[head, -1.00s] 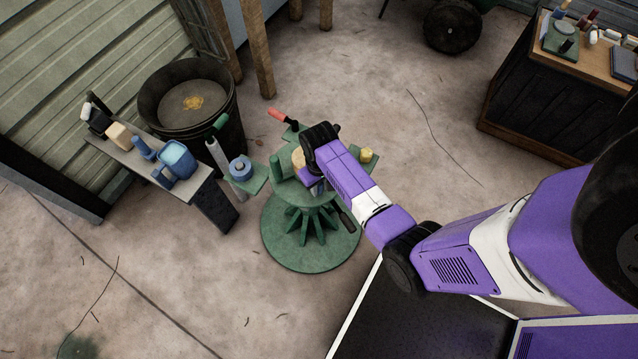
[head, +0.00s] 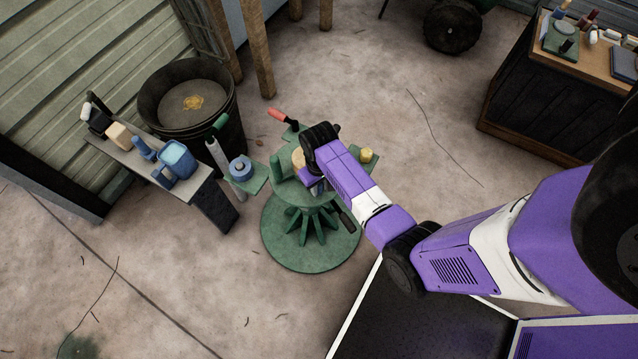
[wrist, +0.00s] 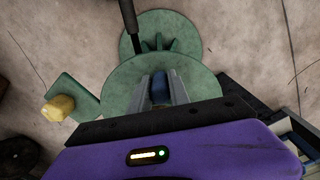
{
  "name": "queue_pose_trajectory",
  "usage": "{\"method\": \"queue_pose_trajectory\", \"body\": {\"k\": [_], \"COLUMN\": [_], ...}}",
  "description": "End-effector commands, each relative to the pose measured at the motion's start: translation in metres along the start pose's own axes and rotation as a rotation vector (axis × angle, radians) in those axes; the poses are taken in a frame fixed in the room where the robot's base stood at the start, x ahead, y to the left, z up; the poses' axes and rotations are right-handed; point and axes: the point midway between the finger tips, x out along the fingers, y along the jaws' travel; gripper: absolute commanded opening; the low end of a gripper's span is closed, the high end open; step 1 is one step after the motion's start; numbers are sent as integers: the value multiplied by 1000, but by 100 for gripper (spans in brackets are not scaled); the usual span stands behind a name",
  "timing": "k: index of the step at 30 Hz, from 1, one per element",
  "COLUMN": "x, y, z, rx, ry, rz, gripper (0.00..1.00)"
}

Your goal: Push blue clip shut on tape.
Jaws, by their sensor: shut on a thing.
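My gripper (wrist: 160,90) is over the green caddy (head: 293,190) in the middle of the floor. In the wrist view its two grey fingers are shut on a dark blue piece (wrist: 160,88) between them. I cannot tell from its shape whether this is the blue clip. A little blue shows below my wrist in the head view (head: 316,189). A blue roll, which looks like tape (head: 240,168), sits on a green side plate left of the caddy top. No clip can be made out on it. My arm hides part of the caddy top.
A yellow piece (head: 367,155) stands on a side plate at the right. A red-handled tool (head: 280,115) sticks out behind. A narrow bench (head: 140,158) with blue containers and a black bucket (head: 190,92) are at the left. The front floor is clear.

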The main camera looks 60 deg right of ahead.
Motion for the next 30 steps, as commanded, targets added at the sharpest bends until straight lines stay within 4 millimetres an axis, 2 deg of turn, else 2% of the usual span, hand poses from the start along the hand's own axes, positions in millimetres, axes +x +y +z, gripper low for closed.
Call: {"method": "queue_pose_trajectory", "body": {"k": [12,19,27,28,30], "x": [0,0,0,0,0], "y": [0,4,5,5,5], "z": [0,-18,-21,-21,-21], "rx": [0,2,1,1,1], "ry": [-2,-1,3,4,4], "rz": [0,0,1,1,1], "gripper": [0,0,0,25,38]}}
